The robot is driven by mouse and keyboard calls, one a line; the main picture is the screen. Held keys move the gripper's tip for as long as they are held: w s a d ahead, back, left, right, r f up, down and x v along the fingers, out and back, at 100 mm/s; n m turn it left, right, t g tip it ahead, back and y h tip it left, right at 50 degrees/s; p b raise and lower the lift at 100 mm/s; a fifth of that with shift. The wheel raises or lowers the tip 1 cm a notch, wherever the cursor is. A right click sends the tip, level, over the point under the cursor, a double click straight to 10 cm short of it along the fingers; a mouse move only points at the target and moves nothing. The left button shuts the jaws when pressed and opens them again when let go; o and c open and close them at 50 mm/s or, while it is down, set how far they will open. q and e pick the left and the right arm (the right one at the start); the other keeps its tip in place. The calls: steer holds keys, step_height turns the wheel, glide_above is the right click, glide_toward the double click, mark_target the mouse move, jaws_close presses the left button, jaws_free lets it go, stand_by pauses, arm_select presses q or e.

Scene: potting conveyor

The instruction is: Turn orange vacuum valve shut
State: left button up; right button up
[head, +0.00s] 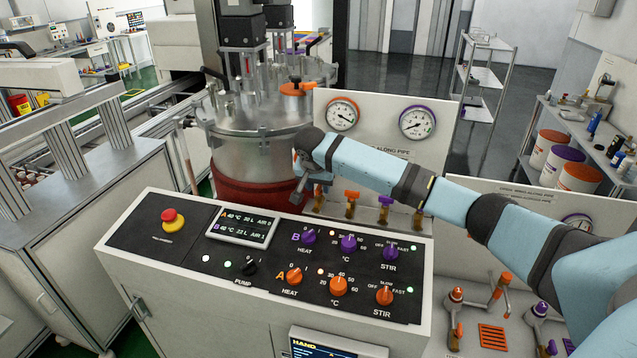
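A row of small brass valves stands behind the control panel, below the gauge board. One with an orange handle (352,195) is in plain sight, its handle roughly crosswise. Another orange-handled valve (319,192) stands to its left, right beside my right gripper (308,190). I cannot read which is the vacuum valve. My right arm reaches in from the right and its gripper points down at the left end of the row. The fingers are small and partly hidden, so contact and opening are unclear. My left gripper is out of view.
The control panel (130,228) with knobs and a red stop button (173,219) is in front. A steel vessel (240,145) stands behind it on the left. A purple-handled valve (385,201) is to the right. An orange-rimmed gauge (342,115) and purple-rimmed gauge (417,122) are above.

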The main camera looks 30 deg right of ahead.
steer(key=shift+w+d+f, duration=0.1)
steer(key=shift+f, duration=0.2)
jaws_close()
